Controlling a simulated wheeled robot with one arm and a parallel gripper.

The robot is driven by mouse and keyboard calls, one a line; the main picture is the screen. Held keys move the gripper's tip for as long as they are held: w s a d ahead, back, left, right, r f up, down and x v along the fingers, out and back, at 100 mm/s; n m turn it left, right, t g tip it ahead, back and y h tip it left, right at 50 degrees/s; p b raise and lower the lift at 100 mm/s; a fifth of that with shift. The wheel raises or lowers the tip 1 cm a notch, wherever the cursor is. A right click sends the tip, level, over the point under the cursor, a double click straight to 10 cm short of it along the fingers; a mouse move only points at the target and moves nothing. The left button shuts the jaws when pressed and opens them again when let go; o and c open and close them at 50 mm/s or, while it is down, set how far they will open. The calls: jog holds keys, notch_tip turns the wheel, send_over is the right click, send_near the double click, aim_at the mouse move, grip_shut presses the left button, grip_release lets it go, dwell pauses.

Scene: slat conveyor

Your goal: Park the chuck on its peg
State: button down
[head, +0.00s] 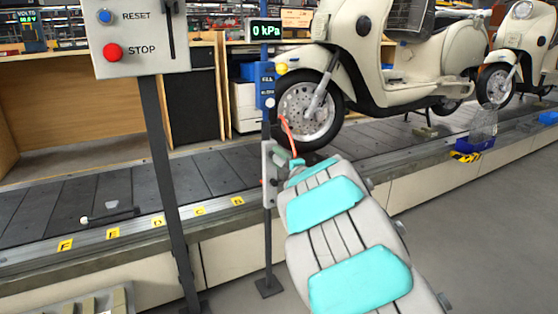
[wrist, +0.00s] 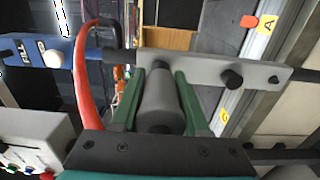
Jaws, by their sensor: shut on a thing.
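In the wrist view, my gripper (wrist: 160,75) has its two green fingers shut on a grey cylinder, the chuck (wrist: 160,102). The chuck's far end meets the grey bracket plate (wrist: 200,66) in the picture; I cannot tell whether it touches. A dark peg (wrist: 232,79) sticks out of the plate to the right of the fingers. A red hose (wrist: 83,80) curves down on the left. In the head view, my gripper (head: 290,168) is beside the plate (head: 268,165) on a post, and the red hose (head: 287,133) arches above it. The chuck is hidden there.
The post carries a blue box (head: 265,88) and a display (head: 264,30) reading 0 kPa. A RESET/STOP panel (head: 140,62) stands at left. Behind runs the slat conveyor (head: 60,210) with a cream scooter (head: 385,60). Grey floor (head: 480,230) is clear at right.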

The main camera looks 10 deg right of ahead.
jog(key=shift+w, duration=0.2)
jog(key=shift+c, duration=1.6)
grip_release()
jog(key=shift+s, duration=0.15)
